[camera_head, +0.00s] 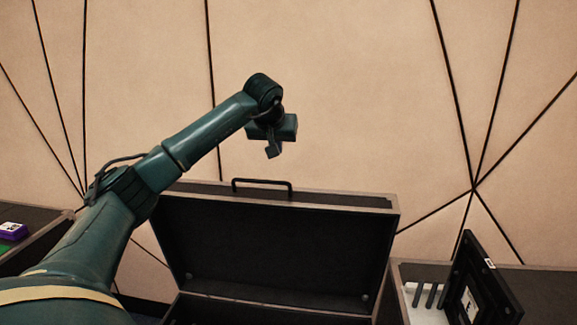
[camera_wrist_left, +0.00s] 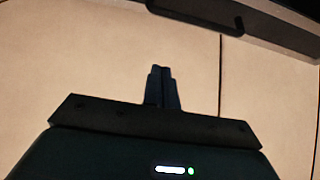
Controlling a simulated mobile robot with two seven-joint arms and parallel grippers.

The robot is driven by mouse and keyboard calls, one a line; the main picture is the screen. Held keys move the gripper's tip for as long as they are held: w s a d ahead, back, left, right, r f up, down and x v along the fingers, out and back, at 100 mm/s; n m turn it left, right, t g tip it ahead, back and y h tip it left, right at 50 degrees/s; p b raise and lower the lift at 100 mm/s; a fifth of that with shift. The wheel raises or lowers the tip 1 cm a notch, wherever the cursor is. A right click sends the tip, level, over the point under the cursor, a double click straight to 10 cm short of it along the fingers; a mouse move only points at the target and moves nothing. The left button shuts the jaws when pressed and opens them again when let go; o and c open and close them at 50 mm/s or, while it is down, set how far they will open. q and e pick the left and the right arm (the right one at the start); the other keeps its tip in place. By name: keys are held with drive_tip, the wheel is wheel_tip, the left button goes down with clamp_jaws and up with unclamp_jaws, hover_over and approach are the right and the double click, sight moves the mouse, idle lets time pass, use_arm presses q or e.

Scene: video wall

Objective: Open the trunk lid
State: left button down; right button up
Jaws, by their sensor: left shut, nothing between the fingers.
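The trunk lid (camera_head: 290,245) stands raised, its dark inner face toward me, with a grey rim. A dark handle (camera_head: 262,183) sits on its top edge. The trunk's body (camera_head: 225,312) shows only as a strip at the bottom of the head view. My left gripper (camera_head: 272,152) is above the lid's top edge, apart from the handle, with nothing held. In the left wrist view the left gripper's fingers (camera_wrist_left: 162,72) are together, and the lid's edge with the handle (camera_wrist_left: 238,25) shows at the top. My right gripper is not in view.
At the right, a case (camera_head: 400,282) holds a black framed panel (camera_head: 485,285) and a white item with dark slots (camera_head: 426,303). At the left, another dark surface (camera_head: 45,217) bears a purple box (camera_head: 13,230). A beige panelled wall (camera_head: 350,90) stands behind.

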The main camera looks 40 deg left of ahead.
use_arm(q)
drive_tip(key=p, duration=0.1)
hover_over(280, 194)
drive_tip(key=w+a, duration=0.1)
drive_tip(key=w, duration=0.1)
drive_tip(key=f, duration=0.7)
drive_tip(key=shift+w+a, duration=0.2)
drive_tip(key=shift+f, duration=0.3)
drive_tip(key=shift+s+d+f+p, duration=0.2)
drive_tip(key=shift+s+d+f, duration=0.1)
drive_tip(key=shift+s, duration=0.3)
drive_tip(key=shift+s+d+f+p, duration=0.2)
drive_tip(key=shift+s+d, duration=0.1)
drive_tip(key=shift+s, duration=0.25)
drive_tip(key=shift+s+d+f, duration=0.1)
drive_tip(key=shift+s+d, duration=0.1)
drive_tip(key=shift+s, duration=0.15)
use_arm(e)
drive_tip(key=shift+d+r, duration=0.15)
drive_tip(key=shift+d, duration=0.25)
